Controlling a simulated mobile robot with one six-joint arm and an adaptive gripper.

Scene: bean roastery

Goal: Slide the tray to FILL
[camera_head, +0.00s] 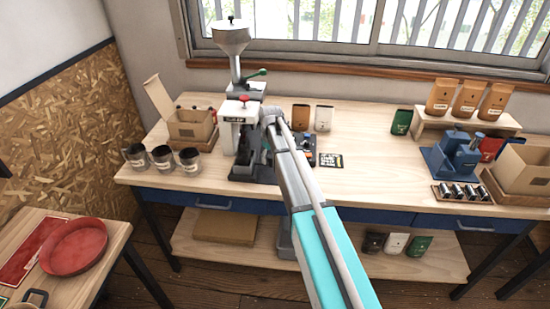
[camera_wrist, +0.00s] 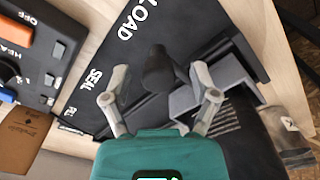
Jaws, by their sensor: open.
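In the wrist view a black base plate (camera_wrist: 140,48) carries the white words LOAD and SEAL and a third label, only partly readable. A dark upright knob (camera_wrist: 157,68) stands on the black sliding part, with a grey bracket (camera_wrist: 215,88) beside it. This seems to be the tray; its full outline is hidden. My gripper (camera_wrist: 160,76) is open, one finger on each side of the knob, with no clear contact. In the head view the white machine (camera_head: 237,125) with a red top stands above a dark base (camera_head: 250,172); my arm hides part of it and the gripper's fingers.
A switch box (camera_wrist: 38,45) marked OFF and HEAT sits close at left in the wrist view. In the head view, three dark cups (camera_head: 162,158) and an open carton (camera_head: 190,125) stand left of the machine.

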